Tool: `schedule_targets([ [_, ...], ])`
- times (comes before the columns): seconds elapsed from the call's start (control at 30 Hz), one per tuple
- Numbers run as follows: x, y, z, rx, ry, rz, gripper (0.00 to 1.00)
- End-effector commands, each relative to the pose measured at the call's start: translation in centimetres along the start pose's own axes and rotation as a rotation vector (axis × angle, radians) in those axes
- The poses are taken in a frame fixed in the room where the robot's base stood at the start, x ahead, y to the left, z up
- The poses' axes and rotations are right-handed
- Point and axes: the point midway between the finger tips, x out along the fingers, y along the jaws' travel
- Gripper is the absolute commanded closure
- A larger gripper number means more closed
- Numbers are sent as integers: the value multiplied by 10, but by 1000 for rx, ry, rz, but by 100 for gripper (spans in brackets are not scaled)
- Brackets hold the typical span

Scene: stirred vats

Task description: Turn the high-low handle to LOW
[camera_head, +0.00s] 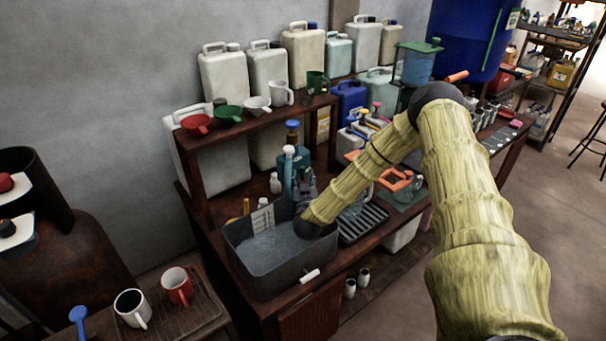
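A dark grey open vat (262,283) with grey contents stands on the brown wooden bench. A short white handle (310,275) sticks out from its front right side. I cannot read any HIGH or LOW marking, so I cannot tell whether this is the high-low handle or how it is set. My arm, in a pale yellow sleeve, reaches down from the right to the vat's right rear corner. Its dark end (308,228) is over the vat's rim, behind and above the white handle and apart from it.
White and red mugs (176,286) stand at the front left. A shelf with funnels and jugs (310,57) rises behind.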

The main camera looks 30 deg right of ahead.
Motion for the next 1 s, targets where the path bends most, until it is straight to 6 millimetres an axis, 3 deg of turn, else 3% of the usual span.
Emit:
schedule_targets([
  [0.2, 14, 0, 0, -1, -1, 0, 60],
  [0.5, 16, 0, 1, 0, -1, 0, 60],
  [0.73, 16, 0, 0, 0, -1, 0, 100],
  [1.0, 16, 0, 0, 8, -6, 0, 100],
])
